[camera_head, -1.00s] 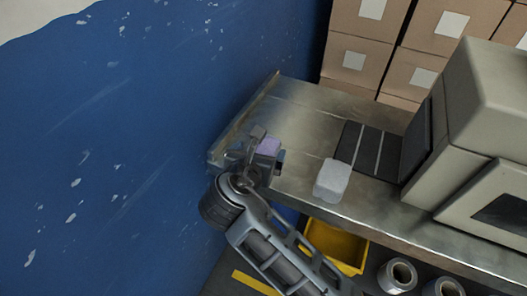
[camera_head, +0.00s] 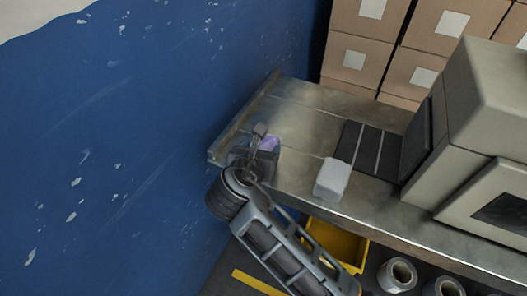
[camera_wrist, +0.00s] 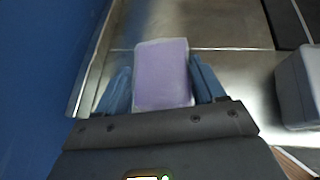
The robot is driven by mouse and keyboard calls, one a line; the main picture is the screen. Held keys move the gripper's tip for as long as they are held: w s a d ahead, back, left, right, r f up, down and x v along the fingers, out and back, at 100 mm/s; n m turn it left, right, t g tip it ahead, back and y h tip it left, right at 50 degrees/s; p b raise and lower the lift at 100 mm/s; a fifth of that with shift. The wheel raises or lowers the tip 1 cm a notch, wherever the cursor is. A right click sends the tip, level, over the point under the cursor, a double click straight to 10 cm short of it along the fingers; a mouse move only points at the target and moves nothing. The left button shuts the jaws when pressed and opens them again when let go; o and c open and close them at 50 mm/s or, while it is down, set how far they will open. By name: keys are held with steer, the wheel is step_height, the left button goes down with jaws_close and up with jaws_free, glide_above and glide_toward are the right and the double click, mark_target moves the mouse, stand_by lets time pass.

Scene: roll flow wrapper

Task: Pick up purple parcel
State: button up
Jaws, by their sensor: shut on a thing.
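The purple parcel (camera_wrist: 162,76) is a small rounded block between the two blue fingers of my gripper (camera_wrist: 162,88) in the wrist view. The fingers are shut on its left and right sides. In the head view the purple parcel (camera_head: 269,144) shows only in part behind my gripper (camera_head: 257,150), over the left end of the metal table (camera_head: 300,115). I cannot tell whether the parcel is clear of the table surface.
A light grey block (camera_head: 331,179) lies on the table to the right. Beyond it are a dark belt (camera_head: 366,150) and a large beige machine (camera_head: 470,130). A blue wall (camera_head: 150,130) is close on the left. Cardboard boxes (camera_head: 365,60) stand behind. A yellow bin (camera_head: 335,245) is below the table's front edge.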

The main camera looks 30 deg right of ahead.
steer(key=shift+c, duration=1.4)
